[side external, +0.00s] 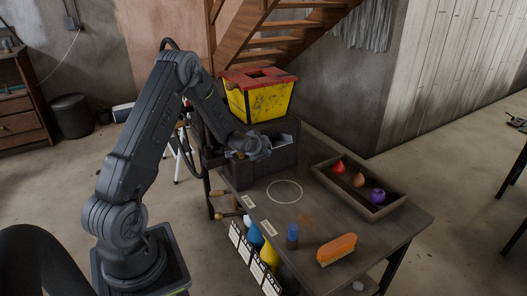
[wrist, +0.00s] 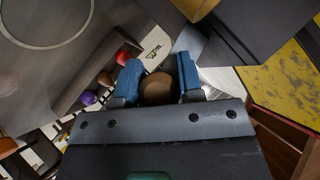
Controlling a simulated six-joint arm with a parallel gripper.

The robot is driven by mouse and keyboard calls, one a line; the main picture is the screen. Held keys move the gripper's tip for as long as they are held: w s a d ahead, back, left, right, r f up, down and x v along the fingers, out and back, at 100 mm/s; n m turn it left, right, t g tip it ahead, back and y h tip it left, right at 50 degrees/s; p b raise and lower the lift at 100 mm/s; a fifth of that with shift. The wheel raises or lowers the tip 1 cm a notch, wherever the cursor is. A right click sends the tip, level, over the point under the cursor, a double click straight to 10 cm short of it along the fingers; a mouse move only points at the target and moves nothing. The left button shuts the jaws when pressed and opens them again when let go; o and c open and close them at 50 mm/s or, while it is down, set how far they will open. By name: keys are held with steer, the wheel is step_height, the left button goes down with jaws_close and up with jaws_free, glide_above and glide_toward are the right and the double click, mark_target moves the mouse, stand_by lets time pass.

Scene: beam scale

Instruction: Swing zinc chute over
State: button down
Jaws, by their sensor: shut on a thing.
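The zinc chute (side external: 284,141) is a bright grey metal piece at the front of the dark housing, just beyond my gripper (side external: 262,151) in the side external view. In the wrist view, pale metal (wrist: 187,42) that looks like the chute shows beyond the fingers. My gripper's two blue-padded fingers (wrist: 157,78) are closed on a round brown knob (wrist: 158,89). How the knob joins the chute is hidden.
A yellow hopper (side external: 258,103) with a red rim stands on the dark housing (side external: 287,158). A white ring (side external: 285,181) marks bare tabletop. A tray (side external: 325,180) holds red, brown and purple items.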

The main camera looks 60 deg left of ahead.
steer(key=shift+a+r+h, duration=0.15)
steer(key=shift+r+h, duration=0.15)
steer(key=shift+r+n, duration=0.1)
steer(key=shift+n, duration=0.3)
stand_by(0.3)
steer(key=c, duration=0.8)
jaws_free()
steer(key=shift+o, duration=0.2)
steer(key=v, duration=1.3)
steer(key=shift+s+r, duration=0.3)
steer(key=shift+r, duration=0.05)
steer(key=shift+a, duration=0.1)
